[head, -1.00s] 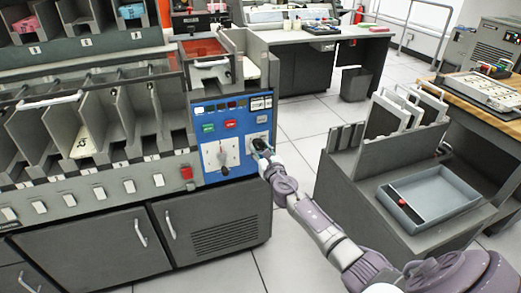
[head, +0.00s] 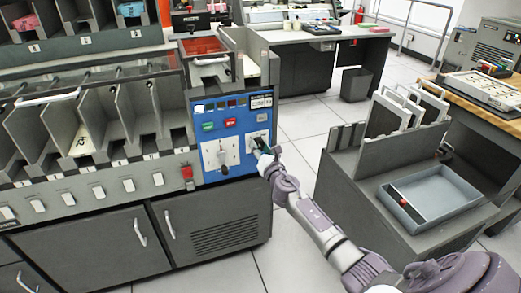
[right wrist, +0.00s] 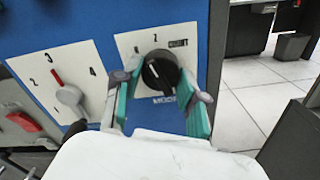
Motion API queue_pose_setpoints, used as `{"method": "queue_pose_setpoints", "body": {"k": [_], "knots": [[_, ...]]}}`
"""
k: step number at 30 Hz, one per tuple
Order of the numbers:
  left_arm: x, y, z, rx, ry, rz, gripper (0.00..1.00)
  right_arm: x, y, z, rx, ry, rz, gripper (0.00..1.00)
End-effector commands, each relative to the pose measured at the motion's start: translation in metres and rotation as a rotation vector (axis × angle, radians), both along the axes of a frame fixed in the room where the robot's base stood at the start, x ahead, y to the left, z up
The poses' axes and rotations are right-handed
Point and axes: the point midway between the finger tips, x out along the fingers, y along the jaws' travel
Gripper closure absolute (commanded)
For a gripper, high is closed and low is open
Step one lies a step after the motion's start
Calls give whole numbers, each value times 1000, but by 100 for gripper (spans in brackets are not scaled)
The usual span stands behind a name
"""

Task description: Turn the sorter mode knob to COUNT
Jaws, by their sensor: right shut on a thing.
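The black mode knob (right wrist: 161,72) sits on a white plate (right wrist: 124,42) marked MODE, with numbers and COUNT along its top, in the right wrist view. A short white line shows on its face, tilted up-left; I cannot tell for sure which label it points at. My right gripper (right wrist: 158,75) has its teal fingers on both sides of the knob, shut on it. In the head view the right gripper (head: 262,148) is at the right side of the sorter's blue panel (head: 205,183) and partly hides the knob. My left gripper is not in view.
A second knob (right wrist: 69,96) with a red pointer and numbered dial is left of the mode knob. Green (head: 208,126) and red (head: 230,122) buttons sit above. A grey cart with a tray (head: 467,195) stands right; floor between is clear.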

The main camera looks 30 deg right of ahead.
Motion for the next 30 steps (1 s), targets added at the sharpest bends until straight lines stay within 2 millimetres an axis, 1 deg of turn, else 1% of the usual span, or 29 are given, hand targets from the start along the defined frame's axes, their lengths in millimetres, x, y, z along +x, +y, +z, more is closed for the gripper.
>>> {"method": "queue_pose_setpoints", "body": {"k": [9, 15, 30], "knots": [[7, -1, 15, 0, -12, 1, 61, 0, 1, -1, 293, -69, 0, 94], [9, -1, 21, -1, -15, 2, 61, 0, 1, -1, 480, -114, 0, 94], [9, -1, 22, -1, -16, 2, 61, 0, 1, 0, 905, -216, -1, 94]]}}
